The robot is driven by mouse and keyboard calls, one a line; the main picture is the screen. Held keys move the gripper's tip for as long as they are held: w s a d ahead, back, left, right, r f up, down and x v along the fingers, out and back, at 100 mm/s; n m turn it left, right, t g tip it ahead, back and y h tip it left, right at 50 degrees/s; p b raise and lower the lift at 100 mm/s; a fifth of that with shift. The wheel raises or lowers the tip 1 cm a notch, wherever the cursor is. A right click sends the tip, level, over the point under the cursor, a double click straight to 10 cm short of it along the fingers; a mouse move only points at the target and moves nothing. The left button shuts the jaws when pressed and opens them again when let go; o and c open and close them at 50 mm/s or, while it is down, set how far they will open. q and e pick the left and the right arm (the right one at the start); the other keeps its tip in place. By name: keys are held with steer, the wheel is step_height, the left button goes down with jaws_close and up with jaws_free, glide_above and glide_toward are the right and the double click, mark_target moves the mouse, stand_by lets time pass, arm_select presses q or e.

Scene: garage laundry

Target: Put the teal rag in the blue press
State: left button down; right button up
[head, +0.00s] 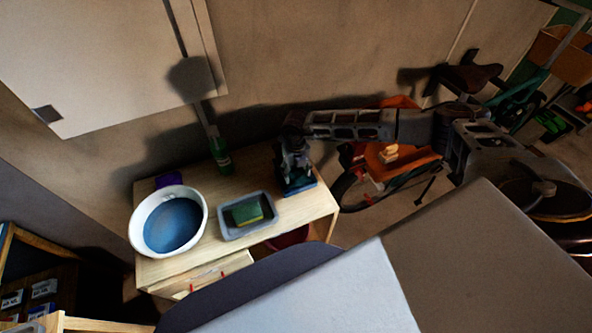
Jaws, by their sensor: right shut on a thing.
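My right gripper (297,172) points down over the right end of the light wooden table (250,195). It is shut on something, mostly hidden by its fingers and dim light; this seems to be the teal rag. A small dark blue shape, possibly the blue press (303,188), shows right at and under the fingertips. I cannot tell clearly where the rag ends and the press begins, or whether they touch. My left gripper is out of view.
On the table are a white basin (137,222) with a blue inside, a grey tray (233,236) holding a green and yellow sponge (247,210), a green bottle (221,157) and a purple item (169,179).

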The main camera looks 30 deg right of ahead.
mark_target(296, 172)
steer(key=shift+f, duration=0.25)
steer(key=o, duration=1.3)
steer(key=shift+r, duration=0.2)
steer(key=shift+r, duration=0.15)
step_height(296, 172, up, 12)
steer(key=b, duration=0.2)
steer(key=shift+b, duration=0.3)
